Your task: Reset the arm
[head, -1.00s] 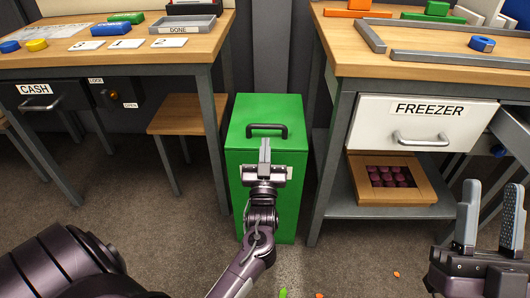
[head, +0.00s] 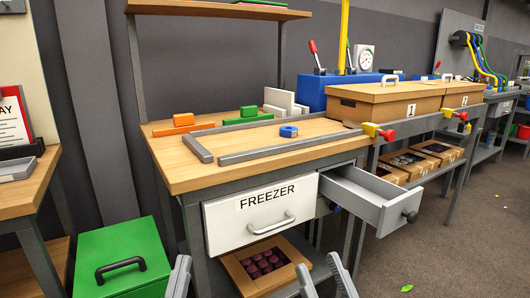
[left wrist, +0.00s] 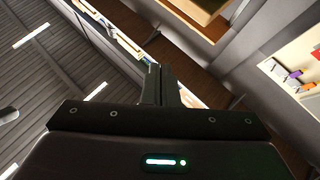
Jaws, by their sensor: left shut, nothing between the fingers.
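My left gripper (head: 179,276) shows at the bottom edge of the head view, just right of the green box (head: 120,250). Only its fingertips are in that view, pressed together. In the left wrist view its fingers (left wrist: 158,85) are shut with nothing between them. They point up against the ceiling and wall, clear of any object. My right gripper (head: 319,265) is at the bottom middle of the head view, in front of the open crate (head: 240,277) on the low shelf. Its two fingers stand apart with nothing between them. Both arms are out of view below.
The workbench (head: 190,170) holds blocks and a grey frame (head: 247,153). Below it the white FREEZER drawer (head: 262,213) is shut, and a grey drawer (head: 375,200) beside it stands open. Cardboard boxes (head: 385,104) sit further right. The floor at right is mostly clear, with a green leaf (head: 407,288).

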